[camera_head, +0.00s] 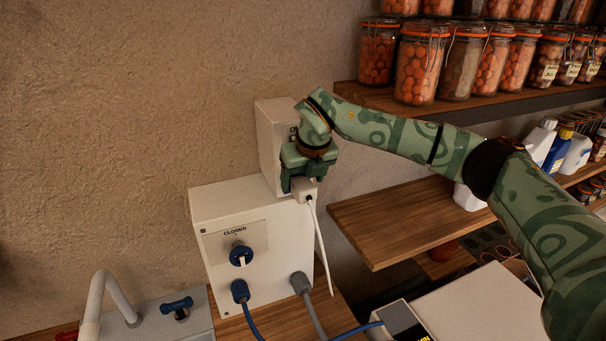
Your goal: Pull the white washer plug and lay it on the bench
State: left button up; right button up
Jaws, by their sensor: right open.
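The white plug (304,190) sits by the upper right of the white box marked CLOSED (208,270), in front of a second, taller white box (270,140). Its white cord (320,245) hangs down along the box's right side. My right gripper (302,185) comes in from the right, points down and is open, with its fingers around or just behind the plug. I cannot tell whether they touch it. The plug's far side and any socket are hidden. The wooden bench (345,320) shows below the boxes. My left gripper is out of view.
A grey unit with a tap-like pipe (118,295) stands lower left. A bare wooden shelf (405,215) and jars (420,65) are right.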

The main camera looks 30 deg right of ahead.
jog(key=shift+w+f, duration=0.1)
jog(key=shift+f, duration=0.15)
jog(key=c, duration=1.2)
jog(key=shift+o, duration=0.2)
jog(key=shift+s+f, duration=0.1)
jog(key=shift+s, duration=1.25)
jog(key=shift+w, duration=0.15)
